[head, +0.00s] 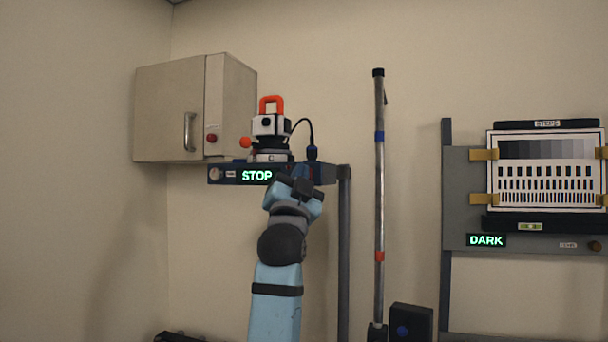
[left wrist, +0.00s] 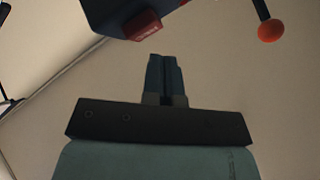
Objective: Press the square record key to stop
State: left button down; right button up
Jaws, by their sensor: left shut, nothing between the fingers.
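A dark blue control box (head: 222,174) stands at shelf height with a green lit STOP display (head: 257,176). In the left wrist view a red key with small lettering (left wrist: 143,26) sticks out from the dark box (left wrist: 102,14). My left gripper (head: 303,184) is in front of the box's right part and hides it and the key in the head view. In the left wrist view my left gripper (left wrist: 164,60) has its fingers shut together and empty. The fingertips point toward the key, with a gap between them in the picture. My right gripper is not seen.
A white and black instrument with an orange handle (head: 271,104) stands on the box, with an orange ball knob (head: 245,142) and a cable. A beige cabinet (head: 170,105) is left. A pole (head: 379,220) and a test-chart board (head: 462,215) reading DARK (head: 486,240) stand right.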

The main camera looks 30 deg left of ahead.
pick_arm(q)
jog(key=shift+s, duration=0.1)
jog(key=s+d, duration=0.1)
jog(key=s, duration=0.5)
jog(key=shift+d+p, duration=0.25)
jog(key=shift+p, duration=0.1)
jog(key=shift+w, duration=0.1)
dwell(0.3)
jog(key=w+d+f+m+g+h+p, duration=0.1)
jog(key=w+d+f+m+g+h, duration=0.15)
jog(key=f, duration=0.95)
jog(key=w+d+f+m+g+h, duration=0.15)
jog(key=w+f+h, duration=0.25)
jog(key=f, duration=0.8)
jog(key=s+d+f+n+g+h+p, duration=0.1)
jog(key=s+d+f+g, duration=0.1)
jog(key=f, duration=0.7)
jog(key=s+d+f+g+h, duration=0.1)
jog(key=d+f+h, duration=0.15)
jog(key=f, duration=0.75)
jog(key=s+d+f+n+g+h+p, duration=0.1)
jog(key=s+d+f+g, duration=0.2)
jog(key=s+f, duration=1)
jog(key=s+d+f+n+g+h+p, duration=0.1)
jog(key=s+d+f+g, duration=0.3)
jog(key=s+f, duration=1)
notch_tip(320, 180, down, 3)
jog(key=shift+s+n+g, duration=0.3)
jog(key=shift+n+g, duration=0.1)
jog(key=shift+n, duration=0.3)
